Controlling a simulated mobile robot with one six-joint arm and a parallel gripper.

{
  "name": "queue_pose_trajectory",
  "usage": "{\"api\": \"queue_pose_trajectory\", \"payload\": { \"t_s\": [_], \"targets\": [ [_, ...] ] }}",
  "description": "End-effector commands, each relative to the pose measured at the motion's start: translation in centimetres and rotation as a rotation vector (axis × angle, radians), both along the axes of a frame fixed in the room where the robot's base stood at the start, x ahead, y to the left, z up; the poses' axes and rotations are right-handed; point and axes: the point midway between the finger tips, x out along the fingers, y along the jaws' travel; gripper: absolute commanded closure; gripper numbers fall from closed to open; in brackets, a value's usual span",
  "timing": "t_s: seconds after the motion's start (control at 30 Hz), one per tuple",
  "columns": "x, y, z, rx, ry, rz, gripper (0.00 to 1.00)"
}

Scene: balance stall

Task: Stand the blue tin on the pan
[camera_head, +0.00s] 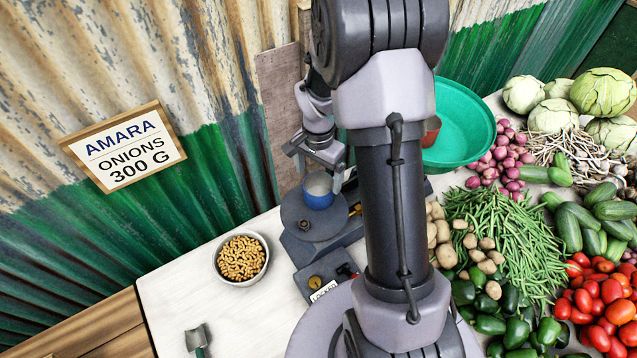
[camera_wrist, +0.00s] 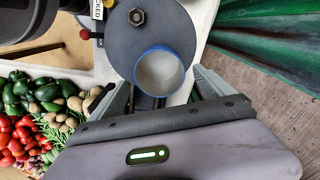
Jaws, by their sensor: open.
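The blue tin (camera_head: 319,196), pale inside and open at the top, is upright at the back of the round grey pan (camera_head: 296,225). In the wrist view the tin (camera_wrist: 160,72) overlaps the pan's rim (camera_wrist: 118,50); its base is hidden, so full contact cannot be told. My gripper (camera_head: 320,172) is open above and around the tin. In the wrist view the fingers of my gripper (camera_wrist: 162,88) lie on either side of it, with a gap visible on the right.
A bowl of yellow-brown pieces (camera_head: 241,258) and a small scoop (camera_head: 197,338) are on the white counter, left of the scale. A green basin (camera_head: 460,122) and vegetables fill the right. A corrugated wall with an onion sign (camera_head: 123,147) stands behind.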

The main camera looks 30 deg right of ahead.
Motion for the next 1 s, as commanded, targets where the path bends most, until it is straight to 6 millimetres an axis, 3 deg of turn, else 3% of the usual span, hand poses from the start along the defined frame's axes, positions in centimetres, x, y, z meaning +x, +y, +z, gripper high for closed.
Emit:
{"api": "queue_pose_trajectory", "payload": {
  "t_s": [0.03, 0.1, 0.33, 0.43, 0.53, 0.6, 0.7, 0.83, 1.0],
  "targets": [
    [0.1, 0.0, 1.8, -0.001, -0.004, 0.001, 0.08],
    [0.1, 0.0, 3.5, -0.001, -0.003, -0.001, 0.08],
    [-0.1, 0.4, 6.9, -0.001, -0.012, 0.013, 0.08],
    [-1.0, 2.7, 11.4, -0.004, -0.079, 0.095, 0.08],
    [-4.2, 7.0, 17.8, -0.008, -0.196, 0.254, 0.08],
    [-7.4, 10.1, 21.4, -0.012, -0.288, 0.379, 0.08],
    [-12.3, 13.7, 24.4, -0.020, -0.410, 0.545, 0.08],
    [-16.7, 16.2, 25.5, -0.029, -0.517, 0.693, 0.08],
    [-18.2, 17.1, 25.6, -0.033, -0.556, 0.749, 0.08]
  ]
}}
